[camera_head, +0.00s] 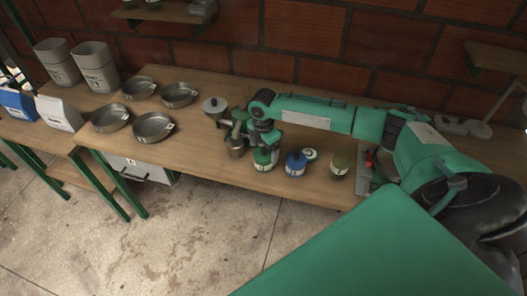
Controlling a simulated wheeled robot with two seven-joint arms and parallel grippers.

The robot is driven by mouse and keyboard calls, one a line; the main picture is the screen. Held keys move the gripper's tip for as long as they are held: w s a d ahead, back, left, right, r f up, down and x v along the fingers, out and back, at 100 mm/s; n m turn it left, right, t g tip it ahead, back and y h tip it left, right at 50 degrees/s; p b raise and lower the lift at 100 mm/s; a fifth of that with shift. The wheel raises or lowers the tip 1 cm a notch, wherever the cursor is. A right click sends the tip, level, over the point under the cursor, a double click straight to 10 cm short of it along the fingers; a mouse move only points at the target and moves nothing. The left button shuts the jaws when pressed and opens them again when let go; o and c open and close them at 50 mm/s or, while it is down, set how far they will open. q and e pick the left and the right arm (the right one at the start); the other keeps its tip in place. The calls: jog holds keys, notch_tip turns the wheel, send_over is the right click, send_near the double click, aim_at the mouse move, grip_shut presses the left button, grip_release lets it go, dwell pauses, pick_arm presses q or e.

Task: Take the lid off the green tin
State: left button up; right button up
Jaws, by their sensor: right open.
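The green tin (263,164), with a pale label, stands near the front edge of the wooden table. My right gripper (263,147) is open and points down directly over it, hiding its top and lid. I cannot tell whether the fingers touch the tin. A blue tin (296,165) stands just to the right, and an olive tin (339,165) farther right. A small round green thing with a pale face (311,155) is between them, slightly behind. My left gripper is out of view.
Several metal pans (153,126) and two grey bins (95,67) are to the left. A green and grey device (238,118) with a metal cup (236,148) is close left of my gripper. A brick wall (300,28) stands behind.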

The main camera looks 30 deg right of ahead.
jog(key=shift+f, duration=0.25)
jog(key=c, duration=1.1)
jog(key=shift+o, duration=0.2)
jog(key=shift+r, duration=0.1)
